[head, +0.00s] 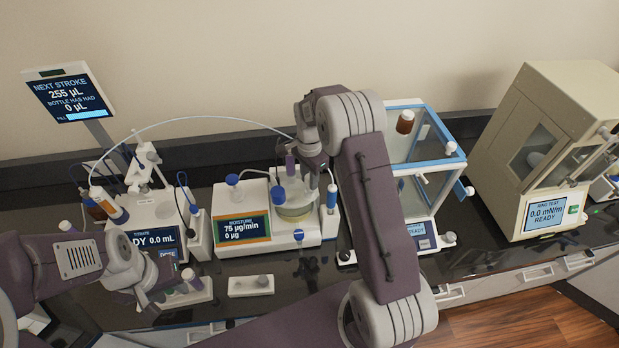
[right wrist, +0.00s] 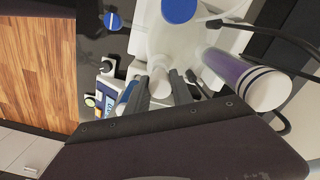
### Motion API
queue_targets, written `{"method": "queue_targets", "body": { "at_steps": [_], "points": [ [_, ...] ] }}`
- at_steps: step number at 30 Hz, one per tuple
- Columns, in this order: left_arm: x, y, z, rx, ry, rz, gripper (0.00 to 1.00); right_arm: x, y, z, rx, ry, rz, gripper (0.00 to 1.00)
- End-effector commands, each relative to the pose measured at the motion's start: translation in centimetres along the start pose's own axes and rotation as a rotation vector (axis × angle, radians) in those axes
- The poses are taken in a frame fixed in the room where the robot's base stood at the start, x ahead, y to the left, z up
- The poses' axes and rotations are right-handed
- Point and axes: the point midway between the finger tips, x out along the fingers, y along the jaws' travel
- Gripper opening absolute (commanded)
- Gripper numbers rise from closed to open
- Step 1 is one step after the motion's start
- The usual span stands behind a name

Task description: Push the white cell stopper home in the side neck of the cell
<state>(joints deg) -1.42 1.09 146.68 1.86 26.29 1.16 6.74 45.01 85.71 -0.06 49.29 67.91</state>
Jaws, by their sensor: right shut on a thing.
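The glass cell (head: 295,212) sits on the moisture titrator (head: 268,222), with pale liquid inside and blue-capped fittings around its top. My right gripper (head: 314,180) reaches down over the cell's right side. In the right wrist view, the right gripper (right wrist: 160,92) is shut on the white cell stopper (right wrist: 158,78), which lies between its two grey fingers, in line with the pale cell body. I cannot tell how deep the stopper sits in the side neck. In the head view, the gripper hides the stopper. My left gripper (head: 152,298) is low at the left, away from the cell; its jaws are unclear.
A purple-grey cylinder with a white end (right wrist: 250,78) stands close to the right gripper. A titration unit (head: 150,215) stands left, a glass balance case (head: 425,150) right, and a beige ring-test cabinet (head: 550,140) far right. A small white block (head: 250,286) lies in front.

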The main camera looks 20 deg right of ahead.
Motion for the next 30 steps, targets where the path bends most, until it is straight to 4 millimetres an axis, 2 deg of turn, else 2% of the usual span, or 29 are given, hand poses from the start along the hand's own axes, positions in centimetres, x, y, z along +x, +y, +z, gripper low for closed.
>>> {"method": "queue_targets", "body": {
  "at_steps": [29, 30],
  "points": [
    [1.6, 0.0, 0.2, 0.0, 0.0, 0.0, 0.36, 2.5, 0.0, 0.0, 0.0, 0.0, 0.0, 0.0],
    [1.6, 0.0, 0.2, 0.0, 0.0, 0.0, 0.36, 2.5, 0.0, 0.0, 0.0, 0.0, 0.0, 0.33]
  ]
}}
